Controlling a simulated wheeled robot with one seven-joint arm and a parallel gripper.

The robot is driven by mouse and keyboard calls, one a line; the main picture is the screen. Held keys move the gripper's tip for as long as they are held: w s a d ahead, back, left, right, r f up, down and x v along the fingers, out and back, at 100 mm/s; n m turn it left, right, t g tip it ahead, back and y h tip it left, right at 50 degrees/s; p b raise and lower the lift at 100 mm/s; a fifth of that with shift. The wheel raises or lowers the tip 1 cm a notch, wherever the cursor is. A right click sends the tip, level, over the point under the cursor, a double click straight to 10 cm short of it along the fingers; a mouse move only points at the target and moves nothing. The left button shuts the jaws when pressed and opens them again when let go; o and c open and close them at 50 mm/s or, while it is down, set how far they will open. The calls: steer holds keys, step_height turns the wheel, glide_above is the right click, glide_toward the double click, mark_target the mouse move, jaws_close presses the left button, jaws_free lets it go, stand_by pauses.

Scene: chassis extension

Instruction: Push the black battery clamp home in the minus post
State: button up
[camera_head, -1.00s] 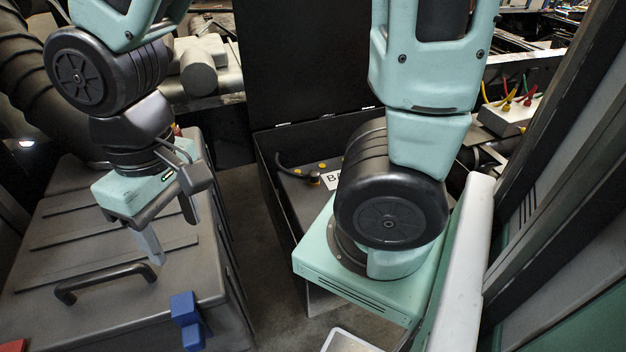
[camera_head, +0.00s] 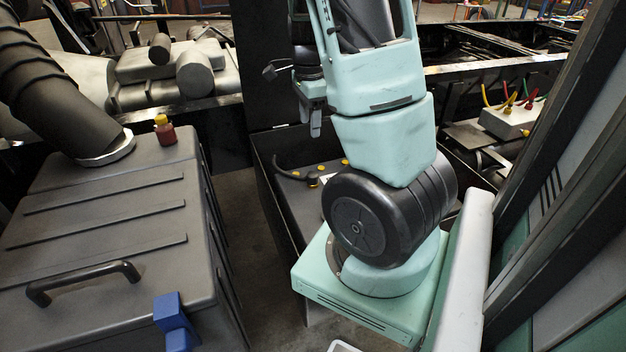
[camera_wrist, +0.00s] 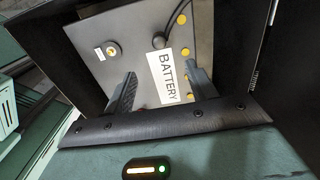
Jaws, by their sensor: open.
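The battery (camera_head: 296,196) sits in a black open box; its grey top with a white BATTERY label (camera_wrist: 170,77) and yellow caps shows in the wrist view. A black part that looks like the clamp (camera_wrist: 158,40), with a cable, is near the label's upper end. In the head view, a black cable and clamp (camera_head: 313,181) lie on the battery top. A round socket or post (camera_wrist: 112,50) with a small pale tag is at the left; its sign is unreadable. My gripper (camera_wrist: 160,70) is open and empty above the battery; it also shows in the head view (camera_head: 311,122).
The box's black walls (camera_head: 262,190) and tall raised lid surround the battery. A grey case (camera_head: 110,235) with a handle and a small red-yellow bottle (camera_head: 165,130) stands left. A pale block with coloured cables (camera_head: 508,120) is at the right.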

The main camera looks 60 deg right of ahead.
mark_target(313, 173)
step_height(313, 173, down, 12)
steer(key=shift+f+b, duration=0.1)
steer(key=shift+b, duration=0.9)
steer(key=f, duration=0.4)
steer(key=shift+s+d+b, duration=0.15)
steer(key=shift+s+b, duration=0.15)
steer(key=shift+s, duration=0.1)
steer(key=shift+f, duration=0.6)
steer(key=shift+w, duration=0.1)
steer(key=c, duration=1)
